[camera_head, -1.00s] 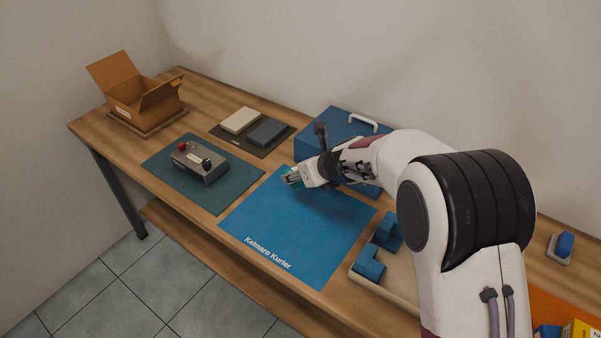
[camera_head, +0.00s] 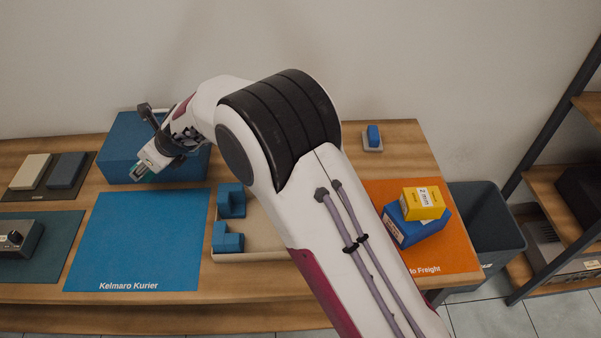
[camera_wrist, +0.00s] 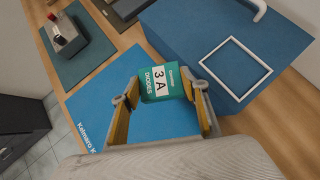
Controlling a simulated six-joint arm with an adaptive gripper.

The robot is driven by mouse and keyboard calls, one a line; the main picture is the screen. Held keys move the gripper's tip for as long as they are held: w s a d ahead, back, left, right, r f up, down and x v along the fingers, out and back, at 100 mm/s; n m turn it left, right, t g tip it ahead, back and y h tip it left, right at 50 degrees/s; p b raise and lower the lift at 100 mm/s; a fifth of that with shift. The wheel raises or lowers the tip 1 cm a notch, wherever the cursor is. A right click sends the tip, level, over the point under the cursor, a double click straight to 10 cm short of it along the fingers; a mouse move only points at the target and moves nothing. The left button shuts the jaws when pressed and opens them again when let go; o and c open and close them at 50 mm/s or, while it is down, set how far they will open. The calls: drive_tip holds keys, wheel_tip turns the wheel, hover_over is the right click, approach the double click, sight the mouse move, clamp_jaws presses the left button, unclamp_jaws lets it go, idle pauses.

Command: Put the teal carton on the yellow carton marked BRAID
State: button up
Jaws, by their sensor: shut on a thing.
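My gripper (camera_head: 138,172) is shut on the teal carton (camera_wrist: 160,84), which shows a white label reading "3 A DIODES" in the wrist view. The carton sits between the two fingertips, above the back of the blue mat and in front of the blue box. The yellow carton's top looks clear.
The two cartons stand on an orange mat (camera_head: 447,258). A beige tray (camera_head: 255,256) with blue blocks lies between the blue "Kelmaro Kurier" mat (camera_head: 130,240) and the orange mat. The blue handled box (camera_head: 118,150) stands behind. A grey bin (camera_head: 488,225) stands beyond the table's right end.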

drive_tip(key=w+d+r+m+t+h, duration=0.15)
drive_tip(key=w+d, duration=0.25)
drive_tip(key=d, duration=0.4)
drive_tip(key=w+d+r+m, duration=0.1)
drive_tip(key=w+d+r, duration=0.25)
drive_tip(key=d, duration=0.35)
drive_tip(key=w+d+r+m+t, duration=0.1)
drive_tip(key=w+d+r, duration=0.1)
drive_tip(key=w+d, duration=0.45)
drive_tip(key=s+d+r+m+t+h, duration=0.1)
drive_tip(key=d+r+m, duration=0.1)
drive_tip(key=d, duration=1)
drive_tip(key=s+d+r+m+h, duration=0.1)
drive_tip(key=d+r+m+h, duration=0.1)
drive_tip(key=d, duration=1.1)
drive_tip(key=s+d+r+m+h, duration=0.1)
drive_tip(key=s+d, duration=0.5)
drive_tip(key=d, duration=0.5)
drive_tip(key=s+d+r+m+h, duration=0.1)
drive_tip(key=s+d, duration=0.5)
drive_tip(key=d, duration=0.5)
drive_tip(key=s+d, duration=0.4)
drive_tip(key=s, duration=0.4)
drive_tip(key=s+a+f+n+y, duration=0.2)
drive_tip(key=s+a, duration=0.2)
drive_tip(key=a, duration=0.2)
drive_tip(key=shift+s+f, duration=0.35)
drive_tip(key=shift+f, duration=0.05)
